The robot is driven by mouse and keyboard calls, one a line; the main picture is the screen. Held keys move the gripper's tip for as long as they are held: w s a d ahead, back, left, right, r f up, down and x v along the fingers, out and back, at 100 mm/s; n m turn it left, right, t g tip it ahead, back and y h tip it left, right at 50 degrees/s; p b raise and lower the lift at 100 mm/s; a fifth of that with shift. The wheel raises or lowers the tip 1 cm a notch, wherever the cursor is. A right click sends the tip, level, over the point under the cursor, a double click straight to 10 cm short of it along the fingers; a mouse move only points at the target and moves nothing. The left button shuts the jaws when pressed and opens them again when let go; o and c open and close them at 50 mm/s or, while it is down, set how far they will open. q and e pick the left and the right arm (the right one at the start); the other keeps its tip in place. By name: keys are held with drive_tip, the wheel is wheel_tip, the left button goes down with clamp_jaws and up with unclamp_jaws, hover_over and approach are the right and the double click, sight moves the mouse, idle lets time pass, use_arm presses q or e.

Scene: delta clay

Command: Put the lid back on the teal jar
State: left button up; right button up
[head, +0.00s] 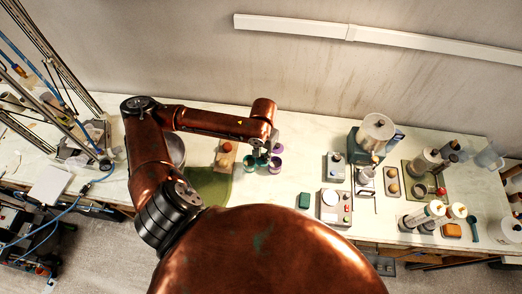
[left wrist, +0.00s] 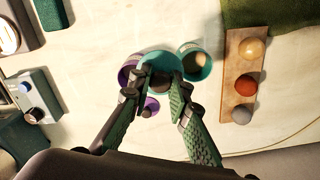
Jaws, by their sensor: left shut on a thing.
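The teal jar (left wrist: 207,68) stands open, with a pale inside showing in the left wrist view; it also shows in the head view (head: 248,163). My left gripper (left wrist: 162,84) is shut on what looks like the teal lid (left wrist: 160,60), by its dark knob. The lid is beside the jar in the left wrist view and seems to overlap its edge; its height above the table is unclear. In the head view my left gripper (head: 263,154) is small and partly hides the lid. My right gripper is not in view.
A purple jar (left wrist: 127,70) and a purple lid (left wrist: 152,103) are close by, partly behind a finger. A wooden board (left wrist: 233,90) with three balls lies right of the jar. A green mat (head: 208,187) is in front. Boxes and bottles fill the table's right side.

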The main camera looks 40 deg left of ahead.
use_arm(q)
drive_tip(key=s+a+r+p, duration=0.1)
drive_tip(key=a+r+p, duration=0.1)
drive_tip(key=a+p, duration=0.35)
wheel_tip(320, 180, down, 7)
drive_tip(key=b, duration=0.5)
drive_tip(key=shift+a+m+b, duration=0.3)
drive_tip(key=shift+m, duration=0.1)
drive_tip(key=shift+p, duration=0.6)
idle(0.5)
drive_tip(key=shift+p, duration=0.65)
idle(0.6)
drive_tip(key=shift+f+p, duration=0.2)
drive_tip(key=shift+p, duration=0.4)
idle(1.0)
drive_tip(key=shift+p, duration=0.65)
idle(0.4)
idle(0.3)
